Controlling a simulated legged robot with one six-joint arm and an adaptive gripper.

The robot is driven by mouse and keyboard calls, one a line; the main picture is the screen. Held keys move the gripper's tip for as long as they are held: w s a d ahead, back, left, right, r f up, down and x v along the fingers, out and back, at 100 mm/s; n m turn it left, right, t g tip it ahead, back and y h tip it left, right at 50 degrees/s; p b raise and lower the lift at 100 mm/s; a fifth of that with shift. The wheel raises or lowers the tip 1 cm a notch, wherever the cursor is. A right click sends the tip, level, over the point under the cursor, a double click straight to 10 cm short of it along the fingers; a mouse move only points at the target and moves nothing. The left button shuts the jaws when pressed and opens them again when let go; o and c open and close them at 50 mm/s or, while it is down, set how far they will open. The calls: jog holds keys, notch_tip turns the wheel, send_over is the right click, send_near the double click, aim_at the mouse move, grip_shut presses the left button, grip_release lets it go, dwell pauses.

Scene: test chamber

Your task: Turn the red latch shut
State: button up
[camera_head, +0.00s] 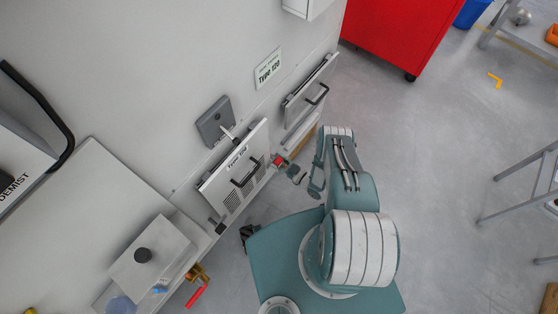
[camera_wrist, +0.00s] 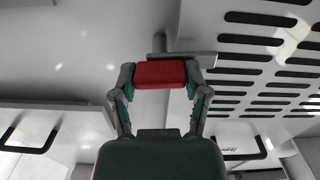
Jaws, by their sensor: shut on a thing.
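The red latch (camera_head: 278,161) is at the right edge of a white vented door panel (camera_head: 215,185) on the wall unit. My gripper (camera_head: 293,171) reaches it from the right. In the wrist view the red latch (camera_wrist: 160,74) is a red block between the two fingers of my gripper (camera_wrist: 160,82), with a finger against each end. A grey plate and post (camera_wrist: 180,55) are just behind the block, beside the slotted panel (camera_wrist: 265,60). How the latch joins the panel is hidden.
The door panel has a black handle (camera_head: 246,177). A grey box (camera_head: 215,121) with a lever is above it, and a second handled panel (camera_head: 308,92) is farther along the wall. A brass valve with a red handle (camera_head: 197,297) is at lower left.

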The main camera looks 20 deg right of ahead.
aim_at(281, 162)
jog(key=shift+w+a+r, duration=0.15)
jog(key=shift+w, duration=0.1)
jog(key=shift+w+m, duration=0.1)
jog(key=shift+m, duration=0.5)
jog(key=shift+r, duration=0.1)
jog(key=o, duration=1.1)
jog(key=shift+o, duration=0.3)
jog(key=v, duration=0.7)
jog(key=shift+s, duration=0.2)
